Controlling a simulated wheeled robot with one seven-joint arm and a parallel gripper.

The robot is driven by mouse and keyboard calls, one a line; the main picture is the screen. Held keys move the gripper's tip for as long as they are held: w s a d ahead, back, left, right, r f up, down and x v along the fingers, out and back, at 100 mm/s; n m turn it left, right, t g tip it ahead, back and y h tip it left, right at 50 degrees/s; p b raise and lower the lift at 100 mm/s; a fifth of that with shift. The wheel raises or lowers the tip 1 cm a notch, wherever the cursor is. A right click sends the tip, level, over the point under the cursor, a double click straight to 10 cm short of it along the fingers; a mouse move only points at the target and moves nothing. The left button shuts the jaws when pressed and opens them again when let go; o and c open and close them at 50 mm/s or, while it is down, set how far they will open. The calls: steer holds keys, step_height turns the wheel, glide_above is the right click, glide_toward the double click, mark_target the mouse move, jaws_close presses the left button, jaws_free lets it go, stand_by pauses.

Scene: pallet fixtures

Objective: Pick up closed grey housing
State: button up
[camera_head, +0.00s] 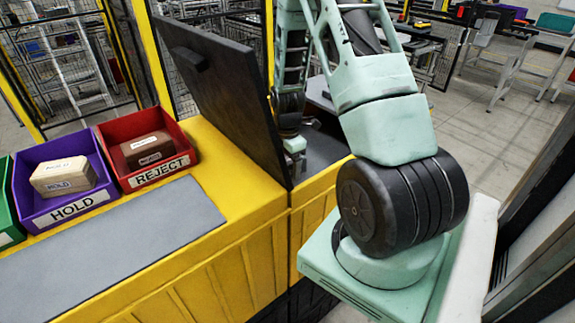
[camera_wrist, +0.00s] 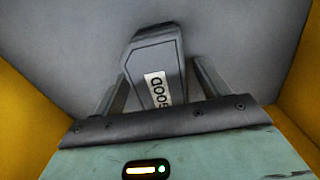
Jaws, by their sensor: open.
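The closed grey housing (camera_wrist: 154,68) shows in the wrist view as a dark grey block with a white label reading GOOD. It lies on a grey surface (camera_wrist: 250,40). My gripper (camera_wrist: 160,74) is open, with one finger on each side of the housing. Whether either finger touches it is unclear. The housing's near end is hidden by my gripper's body. In the head view my gripper (camera_head: 295,146) points down behind the raised dark panel, and I cannot make out the housing there.
The dark panel (camera_head: 228,85) with a handle stands tilted on the yellow bench (camera_head: 235,205), close left of my arm. A red REJECT bin (camera_head: 183,135) and a purple HOLD bin (camera_head: 30,198) each hold a block. A green bin (camera_head: 8,215) is partly cut off. A grey mat (camera_head: 130,240) is bare.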

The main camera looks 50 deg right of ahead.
steer(key=c, duration=1.2)
steer(key=shift+o, duration=0.2)
steer(key=shift+r, duration=0.1)
